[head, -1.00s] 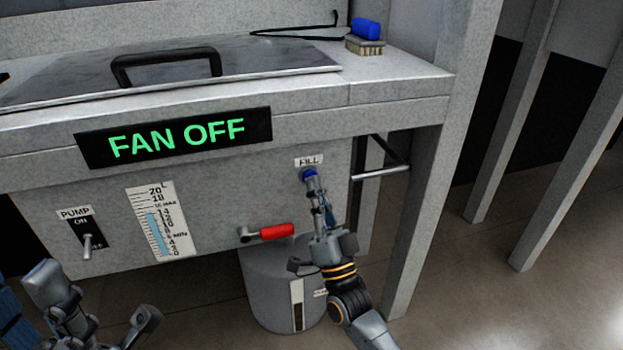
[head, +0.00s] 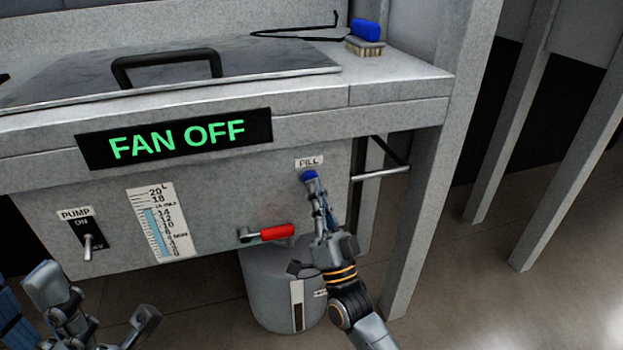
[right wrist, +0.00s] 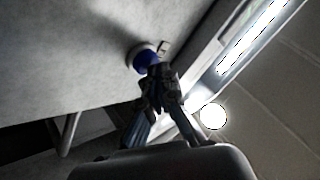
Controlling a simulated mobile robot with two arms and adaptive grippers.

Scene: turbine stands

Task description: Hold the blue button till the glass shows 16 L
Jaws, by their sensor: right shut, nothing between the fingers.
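The blue button (head: 309,175) sits under the FILL label (head: 309,162) on the front panel. My right gripper (head: 314,186) is shut and empty, its fingertips against the button from below. The right wrist view also shows the blue button (right wrist: 146,60) in its pale collar, with the fingertips (right wrist: 156,76) at its face and hiding part of it. The sight glass (head: 160,224) on the panel has a blue column whose top stands at about the 14 mark, below 16. My left gripper (head: 110,310) is open and empty at the lower left.
A PUMP switch (head: 87,240) is at the panel's left. A red-handled valve (head: 275,232) sits left of my right gripper, above a grey drum (head: 270,300). A bar (head: 382,173) juts out at right. A FAN OFF sign (head: 175,138) hangs above.

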